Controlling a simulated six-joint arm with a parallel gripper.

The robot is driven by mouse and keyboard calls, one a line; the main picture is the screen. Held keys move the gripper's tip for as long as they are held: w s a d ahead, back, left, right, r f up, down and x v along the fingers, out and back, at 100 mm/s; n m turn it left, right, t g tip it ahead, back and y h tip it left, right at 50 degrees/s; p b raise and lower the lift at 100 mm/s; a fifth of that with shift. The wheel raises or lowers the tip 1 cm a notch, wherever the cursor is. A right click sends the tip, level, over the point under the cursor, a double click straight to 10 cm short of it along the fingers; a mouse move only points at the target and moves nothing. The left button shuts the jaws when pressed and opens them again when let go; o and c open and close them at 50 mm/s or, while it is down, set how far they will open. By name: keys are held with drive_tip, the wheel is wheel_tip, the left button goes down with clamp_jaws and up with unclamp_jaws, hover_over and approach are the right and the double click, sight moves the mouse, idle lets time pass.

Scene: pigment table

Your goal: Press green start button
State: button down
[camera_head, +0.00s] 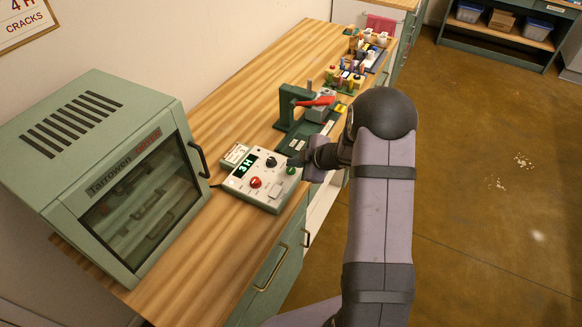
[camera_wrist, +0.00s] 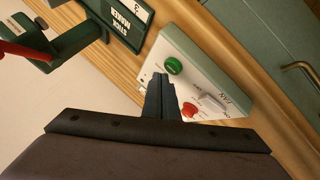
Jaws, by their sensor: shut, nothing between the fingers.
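The green start button (camera_head: 291,171) is a round cap on the right side of a pale control box (camera_head: 262,204). In the wrist view my gripper (camera_wrist: 160,76) points toward the box face. A red button (camera_head: 255,182), a black knob (camera_head: 271,162) and a green display (camera_head: 246,165) reading "3H" are also on the box.
A green oven-like cabinet (camera_head: 110,150) with a glass door stands left of the box. A green press with a red lever (camera_head: 316,101) stands behind it. Several coloured bottles (camera_head: 350,75) fill the far end. Bare wood (camera_head: 215,130) lies between cabinet and press.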

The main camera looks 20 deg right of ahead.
sight(294, 172)
drive_tip(key=shift+r, duration=0.1)
idle(0.3)
wheel_tip(294, 172, up, 5)
drive_tip(key=p, duration=0.5)
idle(0.8)
